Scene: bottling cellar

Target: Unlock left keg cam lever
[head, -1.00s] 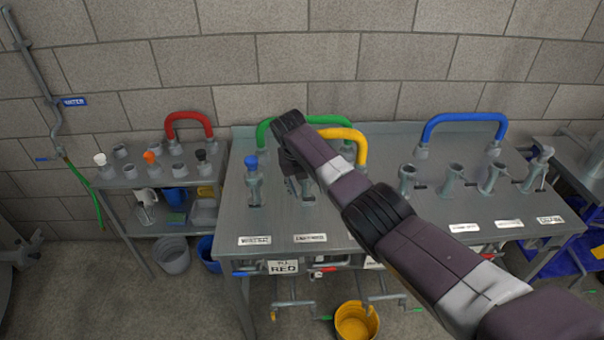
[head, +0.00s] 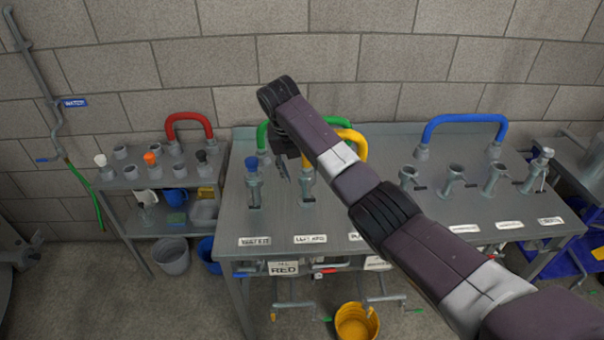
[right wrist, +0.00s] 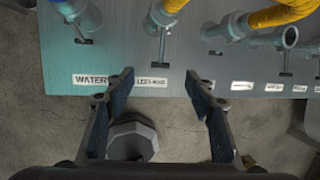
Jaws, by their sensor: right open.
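The left keg station has a label (head: 310,239) at the bench front, which also shows in the right wrist view (right wrist: 152,82). Behind it stands a grey pipe fitting (head: 307,192) with a small dark cam lever (right wrist: 162,46) hanging at its front. A yellow hose (head: 350,136) runs into the fitting's top; it also shows in the right wrist view (right wrist: 176,4). My right gripper (head: 283,168) is open and empty, left of and above the fitting in the head view. In the right wrist view its spread fingers (right wrist: 160,74) lie either side of the left keg label, with the lever beyond them. My left gripper is not in view.
A blue-capped fitting (head: 253,184) stands close on the left, behind the water label (head: 255,241). Several grey fittings stand to the right. A green hose (head: 262,136) arches behind, and a blue hose (head: 465,118) at the right. A yellow bucket (head: 356,322) is below the bench.

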